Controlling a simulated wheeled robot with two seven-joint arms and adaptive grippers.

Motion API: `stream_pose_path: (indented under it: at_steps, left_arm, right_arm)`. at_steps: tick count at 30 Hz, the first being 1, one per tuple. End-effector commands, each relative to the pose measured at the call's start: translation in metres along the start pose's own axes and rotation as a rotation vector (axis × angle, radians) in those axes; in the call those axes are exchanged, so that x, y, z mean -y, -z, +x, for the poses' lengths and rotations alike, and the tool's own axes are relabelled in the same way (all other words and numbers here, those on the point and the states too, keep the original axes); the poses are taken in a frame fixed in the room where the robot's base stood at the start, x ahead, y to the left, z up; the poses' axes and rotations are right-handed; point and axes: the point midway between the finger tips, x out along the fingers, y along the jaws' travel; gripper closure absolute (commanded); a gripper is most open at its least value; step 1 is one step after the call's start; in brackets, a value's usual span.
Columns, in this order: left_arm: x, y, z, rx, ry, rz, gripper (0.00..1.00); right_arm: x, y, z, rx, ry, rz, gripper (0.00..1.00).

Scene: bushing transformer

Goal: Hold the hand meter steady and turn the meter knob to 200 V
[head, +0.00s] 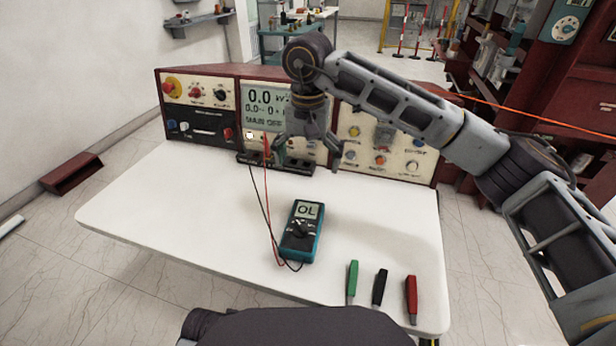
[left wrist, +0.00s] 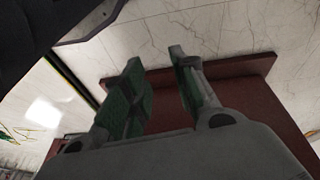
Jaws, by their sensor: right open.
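The hand meter (head: 316,243) is a teal and black multimeter lying face up on the white table (head: 180,200). Its screen reads OL, and its dark round knob (head: 300,229) sits below the screen; the exact setting is too small to read. My right gripper (head: 307,157) is open and empty, pointing down in front of the console, behind and apart from the meter. My left gripper (left wrist: 158,80) shows only in the left wrist view, its two green-padded fingers apart with nothing between them. It is away from the meter, over a dark red surface (left wrist: 245,92) and pale floor.
The console (head: 205,118) with screen, knobs and buttons stands along the table's back. Red and black leads (head: 268,210) run from it to the meter. Green (head: 352,278), black (head: 379,287) and red (head: 411,297) handled pieces lie front right. The table's left side is clear.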

Motion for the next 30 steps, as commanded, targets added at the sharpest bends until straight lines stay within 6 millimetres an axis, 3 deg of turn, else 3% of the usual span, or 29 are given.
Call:
stream_pose_path:
  at_steps: [1,7,18,22,26,30]
  left_arm:
    - [0.000,0.000,0.000,-0.005,-0.001,0.001,0.72]
    - [-0.002,0.001,-0.013,-0.011,-0.006,0.004,0.72]
    - [-0.003,0.001,-0.018,-0.012,-0.007,0.005,0.72]
    - [-0.001,0.002,-0.018,-0.013,-0.004,0.004,0.64]
    - [0.008,0.004,-0.018,-0.016,0.016,-0.002,0.64]
    - [0.032,0.010,-0.019,-0.026,0.070,-0.019,0.64]
  right_arm:
    - [0.000,0.000,0.009,0.000,0.000,0.000,0.00]
    - [0.000,0.000,0.021,0.000,0.000,0.000,0.00]
    - [0.000,0.000,0.021,0.000,0.000,0.000,0.00]
    - [0.000,0.000,0.021,0.000,0.000,0.000,0.00]
    - [0.000,0.000,0.022,0.000,0.000,0.000,0.00]
    - [0.000,0.000,0.022,0.000,0.000,0.000,0.00]
